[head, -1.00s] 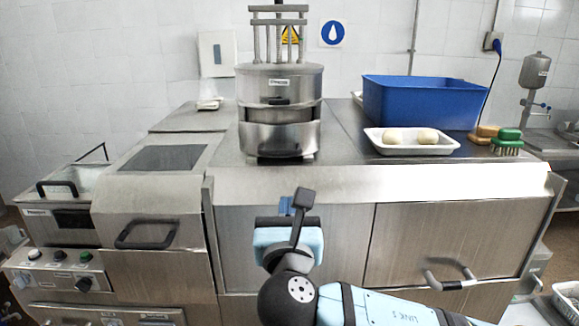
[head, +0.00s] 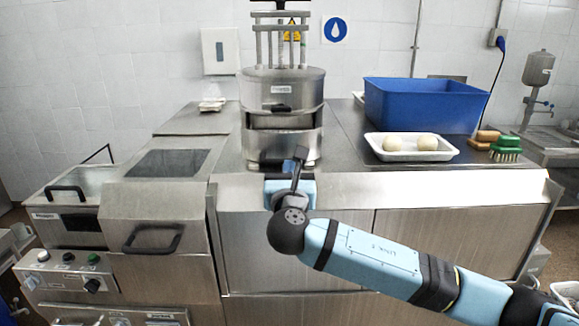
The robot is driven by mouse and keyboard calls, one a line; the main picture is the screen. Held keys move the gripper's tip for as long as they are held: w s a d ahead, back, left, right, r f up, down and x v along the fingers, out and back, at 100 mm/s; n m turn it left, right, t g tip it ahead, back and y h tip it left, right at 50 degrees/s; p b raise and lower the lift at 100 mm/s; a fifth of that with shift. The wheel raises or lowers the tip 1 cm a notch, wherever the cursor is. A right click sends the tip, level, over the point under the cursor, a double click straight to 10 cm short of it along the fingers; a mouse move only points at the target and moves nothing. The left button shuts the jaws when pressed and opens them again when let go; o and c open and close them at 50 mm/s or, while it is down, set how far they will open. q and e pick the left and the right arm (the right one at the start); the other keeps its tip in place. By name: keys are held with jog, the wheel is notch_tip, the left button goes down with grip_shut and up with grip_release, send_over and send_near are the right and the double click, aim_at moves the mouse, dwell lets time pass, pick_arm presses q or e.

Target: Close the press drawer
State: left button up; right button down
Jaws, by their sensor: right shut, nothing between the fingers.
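The press (head: 283,90) is a steel cylinder with several upright rods on top, standing on the counter. Its lower steel section, the drawer (head: 268,144), shows below a dark gap and seems to stick out a little at the front. How far it is open is hard to tell. My right gripper (head: 300,155) is shut and empty, at the front of the drawer's right half, hiding part of its lower edge. I cannot tell whether it touches the drawer. My left gripper is not in view.
A white tray (head: 374,147) with two dough balls (head: 393,143), a blue bin (head: 420,105) and a green brush (head: 506,144) stand right of the press. A fryer (head: 75,190) is at the left. The counter just right of the press is clear.

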aim_at(289, 154)
jog(key=shift+w, duration=0.1)
jog(key=w, duration=0.4)
jog(key=shift+w, duration=0.3)
jog(key=shift+s, duration=0.15)
